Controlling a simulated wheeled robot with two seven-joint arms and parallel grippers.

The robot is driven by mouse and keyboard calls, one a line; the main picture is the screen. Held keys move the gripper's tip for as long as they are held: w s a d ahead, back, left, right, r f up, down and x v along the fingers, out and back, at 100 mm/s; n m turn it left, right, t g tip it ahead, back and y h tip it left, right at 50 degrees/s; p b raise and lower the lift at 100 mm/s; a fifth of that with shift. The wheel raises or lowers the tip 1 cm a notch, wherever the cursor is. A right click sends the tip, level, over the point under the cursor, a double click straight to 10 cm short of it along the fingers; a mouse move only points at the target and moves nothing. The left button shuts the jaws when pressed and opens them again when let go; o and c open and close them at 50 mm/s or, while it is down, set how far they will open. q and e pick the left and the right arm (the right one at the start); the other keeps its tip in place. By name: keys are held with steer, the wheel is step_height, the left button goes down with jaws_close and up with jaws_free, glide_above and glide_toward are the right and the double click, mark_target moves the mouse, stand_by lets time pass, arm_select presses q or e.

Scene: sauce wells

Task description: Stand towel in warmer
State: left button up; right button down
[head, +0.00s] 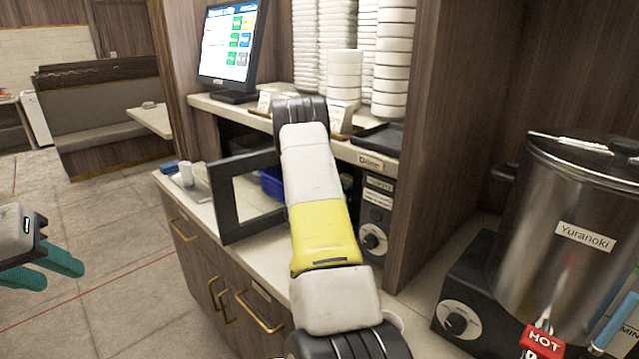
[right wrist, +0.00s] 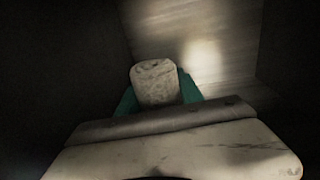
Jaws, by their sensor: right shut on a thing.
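The warmer (head: 376,214) is a dark box under the counter shelf, its framed door (head: 228,204) swung open to the left. My right arm reaches across its front and the hand is hidden in the head view. In the right wrist view my right gripper (right wrist: 157,92) has teal fingers shut on a pale rolled towel (right wrist: 155,77). The towel's end points away from the wrist, inside a dark space with a lit patch. I cannot tell whether it touches the floor there. My left gripper (head: 62,274) is open and empty at the far left, above the floor.
A blue item (head: 270,182) shows behind the door. Small white and blue items (head: 187,174) stand on the counter's left end. Stacked white dishes (head: 392,60) and a screen (head: 229,45) are on the shelf above. A steel pot (head: 560,225) stands at right.

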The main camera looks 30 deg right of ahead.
steer(key=c, duration=0.8)
jaws_free()
steer(key=shift+f, duration=0.1)
steer(key=shift+o, duration=0.2)
steer(key=shift+a, duration=0.15)
steer(key=v, duration=1.1)
steer(key=shift+s+a, duration=0.15)
steer(key=shift+a, duration=0.2)
